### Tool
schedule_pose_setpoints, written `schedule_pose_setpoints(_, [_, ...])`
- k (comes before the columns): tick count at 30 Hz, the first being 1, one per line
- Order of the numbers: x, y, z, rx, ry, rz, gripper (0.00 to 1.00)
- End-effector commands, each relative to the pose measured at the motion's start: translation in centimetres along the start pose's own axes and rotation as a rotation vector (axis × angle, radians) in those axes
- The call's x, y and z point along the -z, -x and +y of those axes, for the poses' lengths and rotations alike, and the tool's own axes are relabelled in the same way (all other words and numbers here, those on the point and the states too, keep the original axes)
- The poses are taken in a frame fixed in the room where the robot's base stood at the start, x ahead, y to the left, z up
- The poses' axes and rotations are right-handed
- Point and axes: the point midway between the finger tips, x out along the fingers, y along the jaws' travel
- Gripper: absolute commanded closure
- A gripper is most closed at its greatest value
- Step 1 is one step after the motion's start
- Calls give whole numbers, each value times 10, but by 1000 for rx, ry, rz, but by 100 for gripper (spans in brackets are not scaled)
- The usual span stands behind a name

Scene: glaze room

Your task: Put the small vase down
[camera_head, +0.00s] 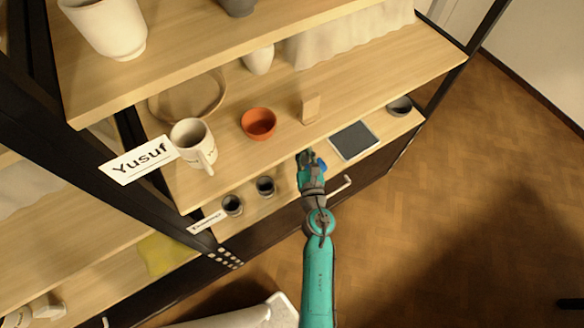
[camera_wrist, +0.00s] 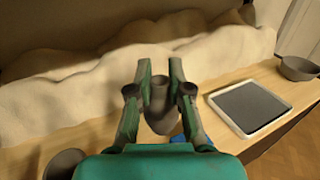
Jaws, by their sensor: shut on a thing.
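My gripper (camera_wrist: 160,75) is shut on the small vase (camera_wrist: 159,104), a dark grey-brown vessel with a narrow neck and rounder lower body. The vase sits between the two fingers in the wrist view, roughly upright. In the head view my gripper (camera_head: 308,158) is at the front of the lower wooden shelf, between the dark cups and the tray; there it mostly hides the vase. I cannot tell whether the vase's base touches the shelf. A small blue thing (camera_wrist: 205,138) shows beside the right finger, partly hidden.
On the lower shelf (camera_head: 292,180) stand two dark cups (camera_head: 232,205) (camera_head: 265,187), a white-rimmed dark tray (camera_head: 354,140) and a grey bowl (camera_head: 400,106). The shelf above holds a mug (camera_head: 193,143), an orange bowl (camera_head: 258,123) and a wooden block (camera_head: 311,109). Pale lumpy material (camera_wrist: 60,85) lies behind.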

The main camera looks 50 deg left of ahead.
Motion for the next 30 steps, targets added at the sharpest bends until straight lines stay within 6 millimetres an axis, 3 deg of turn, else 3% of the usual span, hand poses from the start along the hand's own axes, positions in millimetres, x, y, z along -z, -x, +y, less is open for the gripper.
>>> schedule_pose_setpoints(3, [3, -6, 30, -69, -2, 2, 100])
schedule_pose_setpoints(7, [5, -8, 43, -100, -3, 2, 100])
schedule_pose_setpoints(21, [52, -8, 44, -102, -5, 4, 100])
schedule_pose_setpoints(30, [69, -8, 43, -102, -4, 3, 100])
